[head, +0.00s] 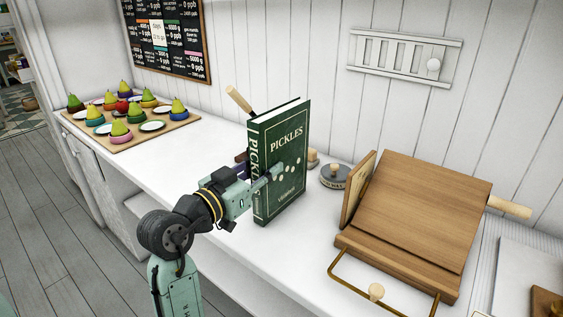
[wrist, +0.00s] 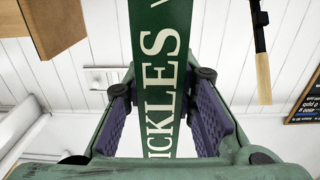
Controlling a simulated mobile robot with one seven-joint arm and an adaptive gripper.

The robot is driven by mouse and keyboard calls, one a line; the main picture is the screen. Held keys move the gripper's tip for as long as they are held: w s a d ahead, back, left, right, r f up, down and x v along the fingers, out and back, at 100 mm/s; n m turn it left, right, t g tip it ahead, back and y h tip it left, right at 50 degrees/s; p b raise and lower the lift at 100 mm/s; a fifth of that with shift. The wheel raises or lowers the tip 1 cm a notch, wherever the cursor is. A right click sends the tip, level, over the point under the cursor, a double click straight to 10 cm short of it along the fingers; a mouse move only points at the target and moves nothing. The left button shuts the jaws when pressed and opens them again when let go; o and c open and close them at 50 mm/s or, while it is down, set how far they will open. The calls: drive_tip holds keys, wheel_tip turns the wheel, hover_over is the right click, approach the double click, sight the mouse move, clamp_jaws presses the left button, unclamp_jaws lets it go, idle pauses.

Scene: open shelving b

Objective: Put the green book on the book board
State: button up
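The green book (head: 287,150), titled PICKLES, stands upright on the white counter, its spine facing my arm. My gripper (head: 256,167) is at the spine, one finger in front of the cover and the other on the far side. In the wrist view the book's spine (wrist: 158,70) runs between the two purple finger pads, with light gaps showing beside it, so the gripper looks open around the book. The book board (head: 415,205) is a sloped wooden stand with a front ledge and brass bar, to the right of the book. Its slope is bare.
A round grey weight-like object (head: 336,176) sits between book and board. A thin wooden board (head: 357,190) leans at the book board's left side. A wooden tray (head: 98,145) with several pear pieces and plates is far left. Counter is clear between tray and book.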

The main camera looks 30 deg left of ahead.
sight(264, 151)
clamp_jaws()
drive_tip(key=shift+r, duration=0.15)
drive_tip(key=shift+r+p, duration=1.2)
drive_tip(key=shift+r, duration=0.7)
